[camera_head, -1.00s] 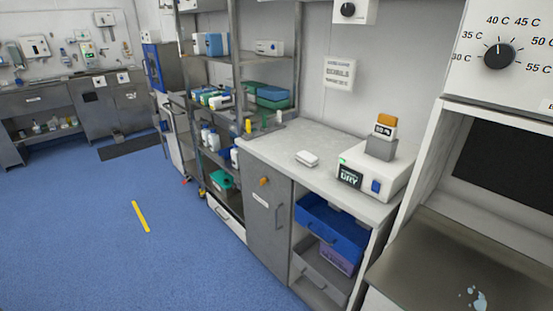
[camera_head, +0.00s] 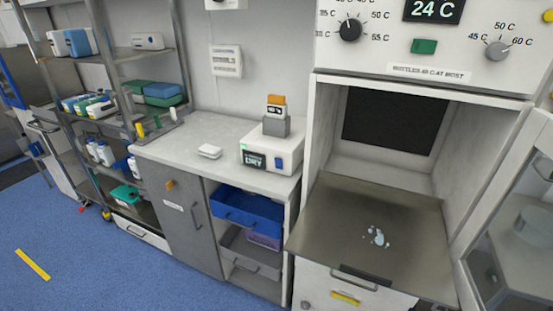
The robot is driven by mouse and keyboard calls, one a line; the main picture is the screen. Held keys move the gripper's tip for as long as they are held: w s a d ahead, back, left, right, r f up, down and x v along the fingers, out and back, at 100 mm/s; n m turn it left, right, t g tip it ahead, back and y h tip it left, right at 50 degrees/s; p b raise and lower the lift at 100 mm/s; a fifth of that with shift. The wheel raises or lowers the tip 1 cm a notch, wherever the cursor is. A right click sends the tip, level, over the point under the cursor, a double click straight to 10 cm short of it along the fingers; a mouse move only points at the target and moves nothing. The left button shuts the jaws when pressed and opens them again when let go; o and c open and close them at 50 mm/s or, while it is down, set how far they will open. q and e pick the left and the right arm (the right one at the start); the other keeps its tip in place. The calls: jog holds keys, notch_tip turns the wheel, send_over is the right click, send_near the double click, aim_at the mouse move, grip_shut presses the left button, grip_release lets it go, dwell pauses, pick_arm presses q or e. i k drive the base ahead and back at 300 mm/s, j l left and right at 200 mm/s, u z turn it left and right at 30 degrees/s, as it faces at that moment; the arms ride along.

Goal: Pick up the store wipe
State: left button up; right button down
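A small white folded-looking pad (camera_head: 209,151) lies flat on the grey-white counter (camera_head: 180,152), left of the white dryer box. It may be the wipe; its surface is too small to tell. A pale, splattered wet patch (camera_head: 376,236) lies on the metal shelf (camera_head: 330,213) of the open warming cabinet. Neither of my grippers shows in the view.
The white box (camera_head: 285,152) marked DRY carries a grey block with an orange-topped piece. Below the counter are an open blue drawer (camera_head: 247,208) and a grey one. A glass door (camera_head: 515,235) stands open at right.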

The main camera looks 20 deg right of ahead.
aim_at(209, 151)
jog(key=i+j+z, duration=0.35)
jog(key=i+j, duration=0.15)
jog(key=i+j+z, duration=0.15)
jog(key=j, duration=0.25)
jog(key=i+j+z, duration=0.2)
jog(key=j, duration=0.2)
jog(key=i+j+z, duration=0.15)
jog(key=j, duration=0.2)
jog(key=i, duration=0.05)
